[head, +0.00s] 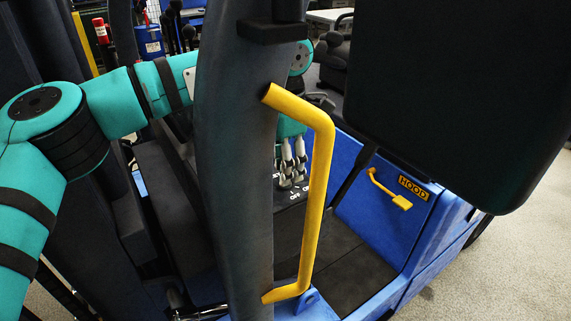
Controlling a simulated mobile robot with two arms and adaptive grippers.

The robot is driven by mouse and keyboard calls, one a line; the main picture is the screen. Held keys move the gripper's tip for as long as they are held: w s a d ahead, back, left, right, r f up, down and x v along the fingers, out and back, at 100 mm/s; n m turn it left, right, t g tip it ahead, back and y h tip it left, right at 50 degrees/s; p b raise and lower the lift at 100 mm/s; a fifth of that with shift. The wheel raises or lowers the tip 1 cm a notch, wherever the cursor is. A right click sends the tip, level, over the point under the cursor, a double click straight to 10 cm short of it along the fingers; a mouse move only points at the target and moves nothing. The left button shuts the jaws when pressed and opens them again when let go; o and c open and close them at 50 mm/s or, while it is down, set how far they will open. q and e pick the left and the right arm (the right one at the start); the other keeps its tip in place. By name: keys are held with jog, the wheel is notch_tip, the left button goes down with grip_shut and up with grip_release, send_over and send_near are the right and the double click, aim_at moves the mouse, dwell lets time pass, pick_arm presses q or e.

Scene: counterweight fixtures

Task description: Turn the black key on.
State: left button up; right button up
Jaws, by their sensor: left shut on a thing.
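My left arm comes in from the left and passes behind a dark pillar. My left gripper (291,183) shows in the gap between the pillar and a yellow grab handle, pointing down at a dark console (287,195) with small white symbols. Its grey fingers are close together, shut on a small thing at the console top. The black key itself is hidden by the fingers or too small and dark to make out. My right gripper is out of view.
The dark pillar (233,170) and yellow handle (322,190) stand in front of my left arm. A dark seat back or panel (455,90) fills the upper right. The blue vehicle body (385,215) carries a yellow lever (390,190) beside a HOOD label (413,188).

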pick_arm(q)
jog(key=m, duration=0.4)
jog(key=shift+r, duration=0.1)
jog(key=shift+m, duration=1.6)
jog(key=o, duration=1.1)
jog(key=shift+o, duration=0.2)
notch_tip(320, 180, up, 12)
